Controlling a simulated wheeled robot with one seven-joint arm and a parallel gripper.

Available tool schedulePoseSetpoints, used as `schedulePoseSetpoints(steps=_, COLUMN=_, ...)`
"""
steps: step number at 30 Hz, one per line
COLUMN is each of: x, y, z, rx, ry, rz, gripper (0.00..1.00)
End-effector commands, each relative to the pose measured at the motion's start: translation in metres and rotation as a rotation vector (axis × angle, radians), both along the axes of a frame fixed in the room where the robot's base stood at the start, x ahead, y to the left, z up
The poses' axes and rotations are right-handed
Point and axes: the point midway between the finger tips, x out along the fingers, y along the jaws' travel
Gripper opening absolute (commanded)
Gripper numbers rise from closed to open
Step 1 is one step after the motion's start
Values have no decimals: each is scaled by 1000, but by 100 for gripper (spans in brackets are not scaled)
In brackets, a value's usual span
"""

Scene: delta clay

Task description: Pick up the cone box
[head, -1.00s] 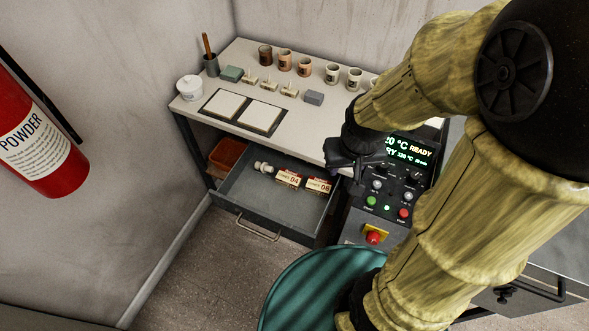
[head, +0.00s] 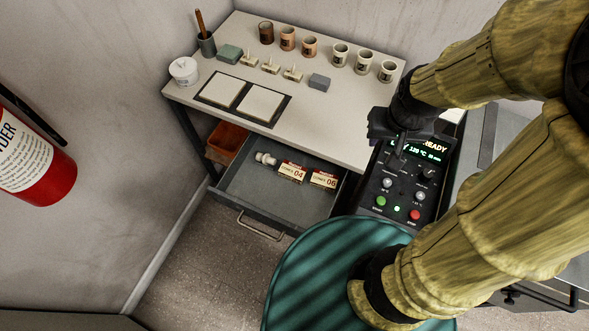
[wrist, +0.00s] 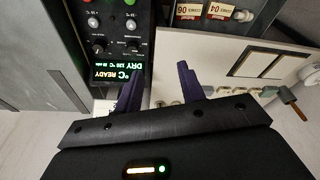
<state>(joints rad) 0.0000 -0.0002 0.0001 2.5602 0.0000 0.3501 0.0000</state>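Two small cream and red cone boxes lie side by side in an open grey drawer (head: 236,191). The left one is marked 04 (head: 292,172) and the right one 06 (head: 324,180). In the wrist view, box 06 (wrist: 188,10) and box 04 (wrist: 220,11) show at the top edge. My gripper (head: 398,142) is above the dark control panel, right of the drawer and apart from both boxes. Its two purple fingers (wrist: 160,72) stand apart with nothing held between them in the wrist view.
A white object (head: 265,158) lies in the drawer left of the boxes. The worktop (head: 330,115) above carries cups, tiles and small blocks. The control panel (head: 405,190) stands right of the drawer. A teal round top (head: 310,270) is in front. An orange bin (head: 226,140) is left.

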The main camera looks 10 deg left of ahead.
Motion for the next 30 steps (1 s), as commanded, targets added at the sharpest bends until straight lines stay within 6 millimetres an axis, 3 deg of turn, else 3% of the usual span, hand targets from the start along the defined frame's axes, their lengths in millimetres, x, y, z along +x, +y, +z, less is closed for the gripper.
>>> schedulePoseSetpoints(steps=1, x=0, y=0, z=0, rx=1, ry=1, rz=-1, gripper=50)
schedulePoseSetpoints(steps=7, x=15, y=17, z=-14, rx=29, ry=32, rz=-27, gripper=88)
schedulePoseSetpoints(steps=11, x=37, y=47, z=-38, rx=63, ry=82, rz=-78, gripper=88)
schedulePoseSetpoints(steps=15, x=59, y=92, z=-74, rx=81, ry=145, rz=-153, gripper=88)
schedulePoseSetpoints(steps=24, x=77, y=185, z=-156, rx=50, ry=224, rz=-299, gripper=88)
schedulePoseSetpoints(steps=30, x=78, y=207, z=-175, rx=37, ry=229, rz=-336, gripper=88)
